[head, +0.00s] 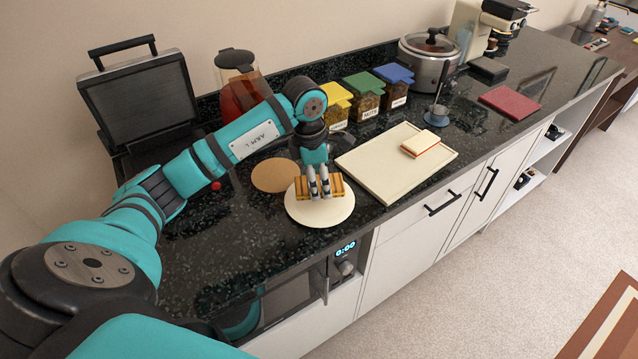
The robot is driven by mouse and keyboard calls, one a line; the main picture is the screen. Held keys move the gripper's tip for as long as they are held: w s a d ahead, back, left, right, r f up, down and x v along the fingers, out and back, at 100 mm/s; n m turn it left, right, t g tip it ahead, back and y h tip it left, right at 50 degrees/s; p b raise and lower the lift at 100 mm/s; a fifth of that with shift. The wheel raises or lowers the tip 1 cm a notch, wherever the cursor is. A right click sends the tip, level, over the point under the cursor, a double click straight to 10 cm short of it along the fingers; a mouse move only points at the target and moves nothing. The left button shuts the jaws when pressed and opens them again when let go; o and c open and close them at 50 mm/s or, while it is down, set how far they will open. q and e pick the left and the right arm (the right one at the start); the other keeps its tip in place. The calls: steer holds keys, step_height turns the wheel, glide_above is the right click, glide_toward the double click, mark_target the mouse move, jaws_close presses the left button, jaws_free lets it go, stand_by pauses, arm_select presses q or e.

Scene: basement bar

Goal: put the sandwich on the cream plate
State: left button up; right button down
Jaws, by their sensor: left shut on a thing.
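The sandwich (338,188) looks golden brown with grill stripes. My left gripper (319,193) points down and is shut on it, with the fingers over its middle. The cream plate (320,212) is round and lies on the dark counter directly under the sandwich. I cannot tell whether the sandwich touches the plate or hangs just above it. The fingers hide the middle of the sandwich, and the sandwich covers part of the plate. My right gripper is not in view.
A round tan board (274,175) lies just behind the plate. A cream cutting board (385,178) with a red-edged cream block (428,138) is to the right. Lidded jars (365,97) stand behind. An open grill press (140,100) stands at the back left.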

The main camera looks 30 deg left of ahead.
arm_select(q)
steer(key=shift+w+a, duration=0.1)
steer(key=shift+w, duration=0.15)
step_height(320, 180, down, 3)
steer(key=shift+s+r+p, duration=0.1)
steer(key=shift+r+p, duration=0.1)
steer(key=shift+p, duration=0.6)
steer(key=shift+f, duration=0.5)
steer(key=shift+f, duration=0.2)
steer(key=o, duration=1.2)
steer(key=shift+r, duration=0.1)
